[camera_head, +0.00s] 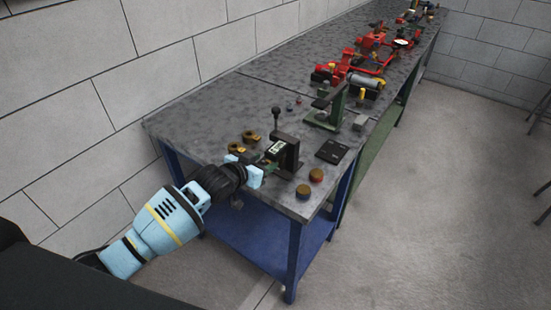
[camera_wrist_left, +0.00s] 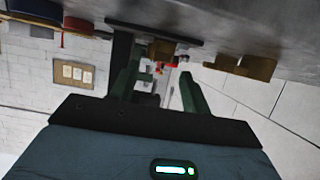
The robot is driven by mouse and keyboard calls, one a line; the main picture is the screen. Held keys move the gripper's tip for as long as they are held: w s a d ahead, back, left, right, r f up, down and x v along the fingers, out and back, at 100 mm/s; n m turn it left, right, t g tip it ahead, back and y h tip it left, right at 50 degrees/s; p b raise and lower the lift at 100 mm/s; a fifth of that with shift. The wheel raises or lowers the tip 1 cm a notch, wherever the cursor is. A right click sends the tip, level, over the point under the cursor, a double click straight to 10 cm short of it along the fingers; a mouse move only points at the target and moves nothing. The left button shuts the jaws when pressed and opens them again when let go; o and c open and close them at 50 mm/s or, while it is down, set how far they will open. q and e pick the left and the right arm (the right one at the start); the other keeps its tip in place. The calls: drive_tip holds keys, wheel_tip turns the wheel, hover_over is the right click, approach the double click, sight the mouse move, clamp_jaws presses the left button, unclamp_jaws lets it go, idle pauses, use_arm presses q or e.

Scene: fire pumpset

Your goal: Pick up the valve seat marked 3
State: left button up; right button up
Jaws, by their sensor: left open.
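I cannot read a mark 3 on any part. Two small brass-coloured parts, a nearer one (camera_head: 237,148) and a farther one (camera_head: 251,136), lie on the grey bench near its left end; I cannot tell which part is the valve seat. My left gripper (camera_head: 268,163) is open at the bench's near edge, close to the black fixture. In the left wrist view, its green fingers (camera_wrist_left: 160,85) are apart with nothing held between them. A brass part (camera_wrist_left: 160,50) shows beyond and above the gap, and another (camera_wrist_left: 245,66) lies to the right. My right gripper is not in view.
A black fixture (camera_head: 287,150) with an upright knobbed lever stands beside the gripper. A dark plate (camera_head: 332,151) and green stand (camera_head: 325,115) lie behind. Bare bench (camera_head: 200,115) is at left.

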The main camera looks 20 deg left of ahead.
use_arm(q)
drive_tip(key=shift+x, duration=1.5)
clamp_jaws()
